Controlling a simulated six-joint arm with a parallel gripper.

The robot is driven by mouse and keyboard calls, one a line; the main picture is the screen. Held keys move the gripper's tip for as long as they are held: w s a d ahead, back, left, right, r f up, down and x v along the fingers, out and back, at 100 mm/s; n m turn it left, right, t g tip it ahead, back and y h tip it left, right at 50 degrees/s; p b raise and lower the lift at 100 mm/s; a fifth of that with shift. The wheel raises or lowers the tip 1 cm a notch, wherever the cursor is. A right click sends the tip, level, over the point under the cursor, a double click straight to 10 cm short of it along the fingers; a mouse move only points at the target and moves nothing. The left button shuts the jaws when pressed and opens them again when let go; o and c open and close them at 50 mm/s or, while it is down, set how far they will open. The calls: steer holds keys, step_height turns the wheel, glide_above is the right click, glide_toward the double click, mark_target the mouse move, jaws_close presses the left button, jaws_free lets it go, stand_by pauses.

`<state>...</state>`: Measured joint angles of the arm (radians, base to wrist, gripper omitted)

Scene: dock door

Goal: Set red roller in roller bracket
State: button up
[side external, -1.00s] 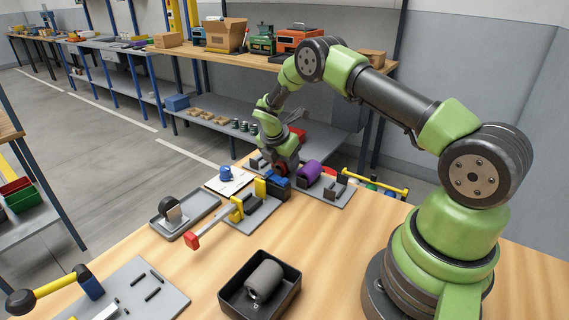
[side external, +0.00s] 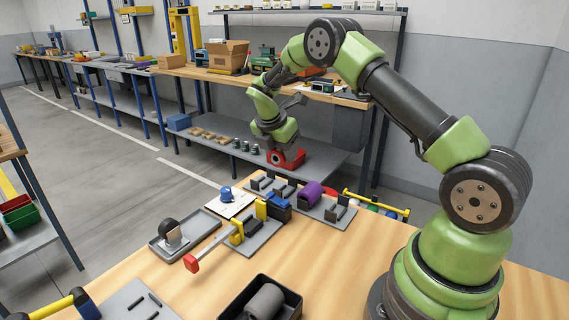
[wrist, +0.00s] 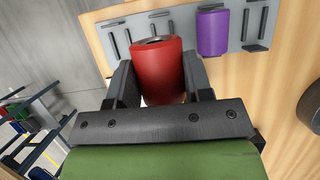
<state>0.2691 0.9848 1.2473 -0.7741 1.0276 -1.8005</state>
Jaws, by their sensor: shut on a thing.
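The red roller (wrist: 157,72) is gripped between the two dark fingers of my gripper (wrist: 157,66) in the wrist view, its open end showing. It is held clear above the work. Behind it is a grey plate (wrist: 184,34) with upright dark bracket pieces (wrist: 115,42); the slots left of the purple roller (wrist: 212,33) look empty. In the side external view the bracket plate (side external: 325,206) lies at the far bench edge, with the purple roller (side external: 312,192) on it.
A grey tray (side external: 172,243) sits left, and a black bin (side external: 237,308) with a grey roller (side external: 267,301) at the front. A yellow rail (side external: 376,203) runs to the right.

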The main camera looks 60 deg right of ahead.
steer(key=g, duration=0.2)
glide_above(257, 223)
steer(key=w, duration=0.2)
steer(key=a+f, duration=0.1)
steer(key=shift+s+f, duration=0.2)
steer(key=shift+f, duration=3.2)
steer(key=shift+f, duration=0.1)
steer(key=o, duration=1.3)
steer(key=shift+o, duration=0.2)
step_height(257, 223, up, 8)
